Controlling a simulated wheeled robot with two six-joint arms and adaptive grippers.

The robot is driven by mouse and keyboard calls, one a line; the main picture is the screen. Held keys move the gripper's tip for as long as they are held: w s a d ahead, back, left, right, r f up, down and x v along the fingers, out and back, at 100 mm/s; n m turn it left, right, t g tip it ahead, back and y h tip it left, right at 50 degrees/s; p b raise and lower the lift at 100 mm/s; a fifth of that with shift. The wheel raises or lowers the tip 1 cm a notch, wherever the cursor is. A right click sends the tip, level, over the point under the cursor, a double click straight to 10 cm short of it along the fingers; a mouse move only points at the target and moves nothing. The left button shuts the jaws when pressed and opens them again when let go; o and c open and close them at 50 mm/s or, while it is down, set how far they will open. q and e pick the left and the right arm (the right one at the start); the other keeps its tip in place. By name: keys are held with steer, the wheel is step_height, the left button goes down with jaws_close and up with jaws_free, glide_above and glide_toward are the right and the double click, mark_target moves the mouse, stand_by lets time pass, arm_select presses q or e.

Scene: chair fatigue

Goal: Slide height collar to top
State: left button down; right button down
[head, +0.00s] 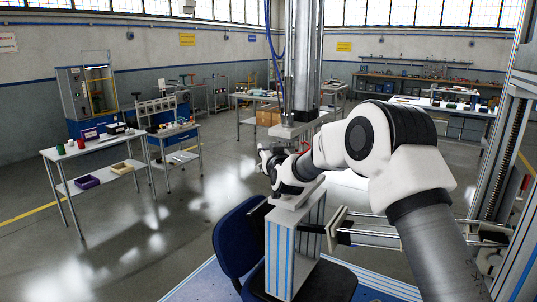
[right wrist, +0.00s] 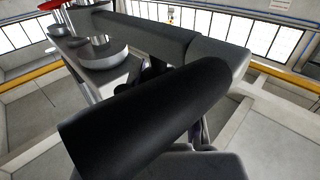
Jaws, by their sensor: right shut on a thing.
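The right arm reaches in from the right in the head view. Its gripper (head: 270,166) is at the upright test column, just below a grey plate (head: 298,130) and above a light block with blue stripes (head: 280,262). In the right wrist view a thick black cylinder (right wrist: 150,115) lies close across the gripper, like a handle, and the gripper is shut on it. A grey bar (right wrist: 150,38) runs behind it, with round metal parts (right wrist: 100,52) at upper left. I cannot clearly make out the height collar. The left gripper is not in view.
A chair with a blue back (head: 236,240) and dark seat (head: 335,284) stands below my right arm. A metal frame (head: 495,130) rises at the right. A white table (head: 92,155) with small items stands on open floor at the left.

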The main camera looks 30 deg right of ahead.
steer(key=c, duration=0.8)
jaws_free()
steer(key=shift+r, duration=0.45)
steer(key=shift+f, duration=0.1)
steer(key=shift+s+f, duration=0.1)
steer(key=shift+s, duration=0.05)
steer(key=v, duration=1.1)
steer(key=shift+s+a, duration=0.2)
steer(key=shift+s, duration=0.1)
